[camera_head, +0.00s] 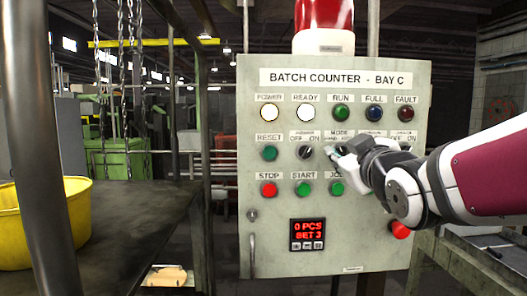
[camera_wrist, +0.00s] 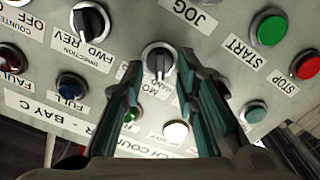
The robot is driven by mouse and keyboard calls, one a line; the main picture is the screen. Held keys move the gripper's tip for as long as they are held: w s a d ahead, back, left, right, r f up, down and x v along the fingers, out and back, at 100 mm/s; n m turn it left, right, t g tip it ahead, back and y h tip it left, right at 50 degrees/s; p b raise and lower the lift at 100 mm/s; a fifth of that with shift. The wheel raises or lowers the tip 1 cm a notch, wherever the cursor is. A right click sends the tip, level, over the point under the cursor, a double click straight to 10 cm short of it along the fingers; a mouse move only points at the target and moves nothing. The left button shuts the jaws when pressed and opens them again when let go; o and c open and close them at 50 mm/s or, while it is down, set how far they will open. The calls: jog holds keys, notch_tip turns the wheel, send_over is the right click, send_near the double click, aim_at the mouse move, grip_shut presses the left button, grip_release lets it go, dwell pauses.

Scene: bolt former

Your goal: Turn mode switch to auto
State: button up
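The mode switch (camera_wrist: 158,60) is a black rotary knob on the grey control panel (camera_head: 270,225). In the wrist view, which shows the panel upside down, it sits between the fingertips of my open gripper (camera_wrist: 160,64). The handle of the knob runs roughly up and down in that picture. The fingers stand either side of it; I cannot tell whether they touch it. Its label is partly hidden by the fingers, so the set position is unclear. In the head view my gripper (camera_head: 333,153) is at the panel below the MODE label and covers the knob.
A display (camera_head: 308,234) reads 0 PCS, SET 3. A yellow bin (camera_head: 75,210) stands on the table at left.

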jog(key=shift+c, duration=0.6)
grip_shut()
jog(key=shift+m, duration=0.3)
jog(key=m, duration=0.5)
jog(key=shift+b, duration=0.4)
jog(key=m+b, duration=0.1)
jog(key=m, duration=0.1)
jog(key=m+b, duration=0.1)
jog(key=m, duration=0.3)
jog(key=shift+d+b, duration=0.25)
jog(key=shift+b, duration=0.15)
jog(key=shift+m, duration=0.3)
jog(key=shift+o, duration=0.6)
grip_release()
